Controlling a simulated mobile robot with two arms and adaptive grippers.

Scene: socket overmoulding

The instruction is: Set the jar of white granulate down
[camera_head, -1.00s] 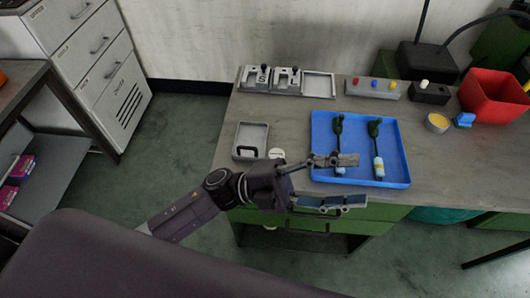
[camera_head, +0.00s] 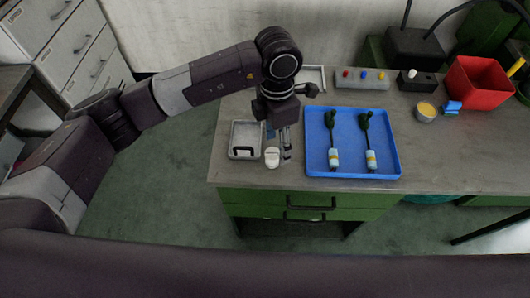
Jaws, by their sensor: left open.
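The jar of white granulate (camera_head: 272,158) shows as a small white round shape on the bench near its front edge, between the grey tray and the blue tray. My left gripper (camera_head: 281,145) points down just behind and right of the jar, with its fingers apart. I cannot tell whether a finger touches the jar. My right gripper is not in view.
A grey tray (camera_head: 234,150) with a dark handle-like piece lies left of the jar. A blue tray (camera_head: 391,171) with two green-ended cables lies right. A button box (camera_head: 362,83), small yellow-filled bowl (camera_head: 425,112) and red bin (camera_head: 480,86) stand behind and right.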

